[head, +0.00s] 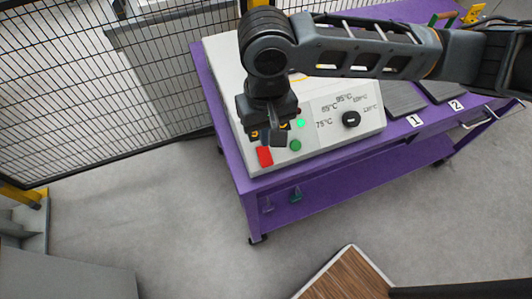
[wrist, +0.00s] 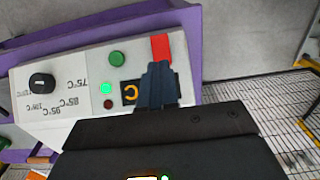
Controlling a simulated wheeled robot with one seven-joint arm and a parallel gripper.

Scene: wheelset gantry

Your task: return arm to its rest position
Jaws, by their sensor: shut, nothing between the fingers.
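My gripper (head: 277,138) is shut and empty, pointing down in front of the white control box's button panel in the head view. My arm reaches in from the right edge. The wrist view shows the closed fingers (wrist: 157,72) over part of a dark display, beside a red switch (wrist: 161,47). The control box (head: 340,110) has a black dial (head: 351,119) with temperature marks, a green button (head: 295,145), a lit green lamp (head: 300,123) and the red switch (head: 265,156). I cannot tell whether the fingers touch the panel.
The box stands on a purple wheeled table (head: 300,199) with grey pads marked 1 and 2 to the right. A black mesh fence (head: 60,95) runs behind and left. A wooden-topped surface (head: 345,278) is at the bottom.

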